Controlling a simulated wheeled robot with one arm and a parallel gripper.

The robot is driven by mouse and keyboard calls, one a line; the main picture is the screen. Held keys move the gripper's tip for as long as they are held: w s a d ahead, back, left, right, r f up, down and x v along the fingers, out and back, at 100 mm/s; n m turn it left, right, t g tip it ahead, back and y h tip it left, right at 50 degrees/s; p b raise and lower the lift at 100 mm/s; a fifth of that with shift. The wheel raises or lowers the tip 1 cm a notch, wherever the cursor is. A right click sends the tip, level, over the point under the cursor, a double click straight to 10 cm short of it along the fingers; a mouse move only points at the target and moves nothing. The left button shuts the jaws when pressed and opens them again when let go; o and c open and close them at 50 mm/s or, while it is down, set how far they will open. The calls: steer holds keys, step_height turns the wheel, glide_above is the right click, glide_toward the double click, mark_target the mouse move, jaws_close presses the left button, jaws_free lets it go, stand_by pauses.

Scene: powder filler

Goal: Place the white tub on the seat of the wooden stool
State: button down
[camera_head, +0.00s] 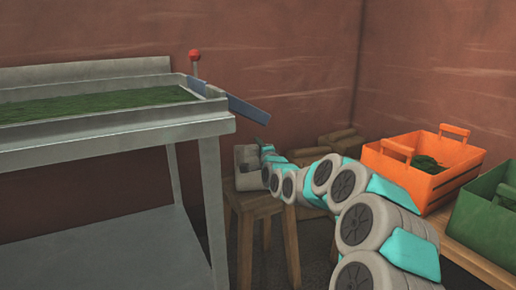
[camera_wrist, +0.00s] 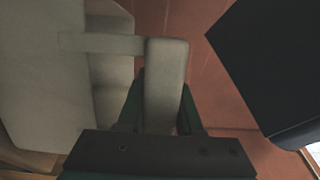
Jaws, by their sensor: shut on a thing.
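The white tub (camera_head: 246,180) shows pale grey in the head view, at the seat of the wooden stool (camera_head: 247,204). Its base is level with the seat; I cannot tell if it rests there or hangs just above. In the wrist view, the tub's body (camera_wrist: 45,75) fills the left side, and its upright handle lies between the fingers of my gripper (camera_wrist: 165,112). My gripper is shut on that handle. In the head view, my arm reaches in from the right and its links hide the fingers and part of the seat.
A metal table with a green-filled tray (camera_head: 110,135) stands left, its blue chute (camera_head: 248,109) jutting above the tub. An orange crate (camera_head: 425,185) and a green crate (camera_head: 485,225) sit on a bench at right. A dark slab (camera_wrist: 275,70) is close in the wrist view.

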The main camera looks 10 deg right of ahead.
steer(key=shift+f, duration=0.2)
steer(key=c, duration=0.6)
jaws_free()
steer(key=shift+o, duration=0.2)
steer(key=shift+r, duration=0.15)
steer(key=s+d, duration=0.1)
steer(key=s, duration=1.1)
steer(key=shift+d, duration=0.2)
